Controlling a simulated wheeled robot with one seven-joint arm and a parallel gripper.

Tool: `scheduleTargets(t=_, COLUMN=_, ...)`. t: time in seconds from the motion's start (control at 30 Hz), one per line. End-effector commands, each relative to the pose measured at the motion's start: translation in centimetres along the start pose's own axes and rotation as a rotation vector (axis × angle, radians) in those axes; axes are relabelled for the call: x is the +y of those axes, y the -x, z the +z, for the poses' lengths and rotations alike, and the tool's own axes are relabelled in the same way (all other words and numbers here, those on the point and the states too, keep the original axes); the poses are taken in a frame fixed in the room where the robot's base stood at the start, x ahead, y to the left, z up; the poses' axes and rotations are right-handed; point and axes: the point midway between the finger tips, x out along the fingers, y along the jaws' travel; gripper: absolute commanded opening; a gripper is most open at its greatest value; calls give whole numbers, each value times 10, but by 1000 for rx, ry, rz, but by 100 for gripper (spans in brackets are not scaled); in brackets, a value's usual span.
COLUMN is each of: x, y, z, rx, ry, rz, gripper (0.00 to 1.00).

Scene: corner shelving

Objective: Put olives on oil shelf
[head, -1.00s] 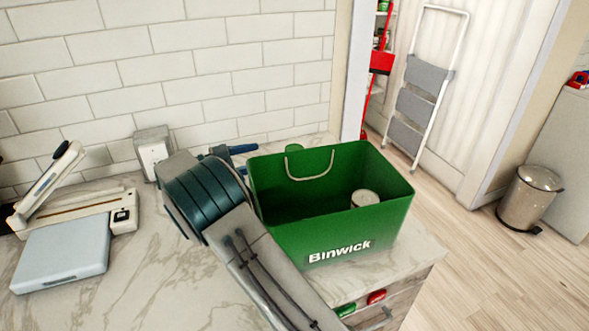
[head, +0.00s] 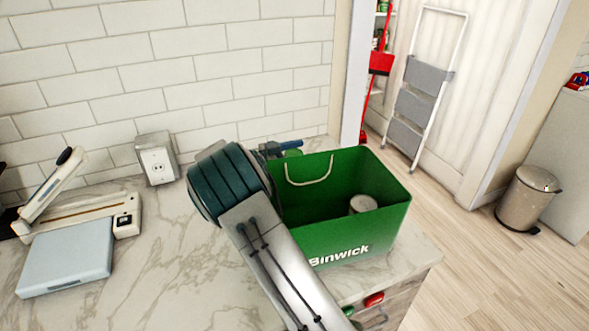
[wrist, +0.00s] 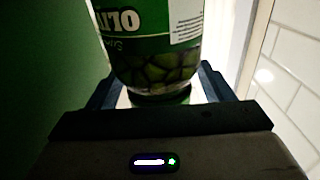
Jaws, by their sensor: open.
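In the wrist view a glass jar of green olives (wrist: 155,65) with a green label stands upright just ahead of my gripper (wrist: 155,88). I cannot tell whether either finger touches the glass. In the head view my gripper (head: 283,149) is partly hidden behind my arm, at the back left of a green crate. A green bit beside the fingers (head: 293,153) may be the jar's top. I cannot make out the oil shelf.
The green Binwick crate (head: 345,250) stands on the marble counter (head: 150,265) with a can (head: 362,204) inside. Its green wall (wrist: 40,80) is close on the left in the wrist view.

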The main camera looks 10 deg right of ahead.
Motion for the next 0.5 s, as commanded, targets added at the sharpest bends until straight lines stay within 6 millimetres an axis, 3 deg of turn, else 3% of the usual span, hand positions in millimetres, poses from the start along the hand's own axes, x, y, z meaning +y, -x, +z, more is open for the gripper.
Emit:
scheduleTargets(t=0.23, x=0, y=-1, z=0, rx=0, ry=0, rz=0, gripper=71)
scheduleTargets(t=0.5, x=0, y=-1, z=0, rx=0, ry=0, rz=0, gripper=0)
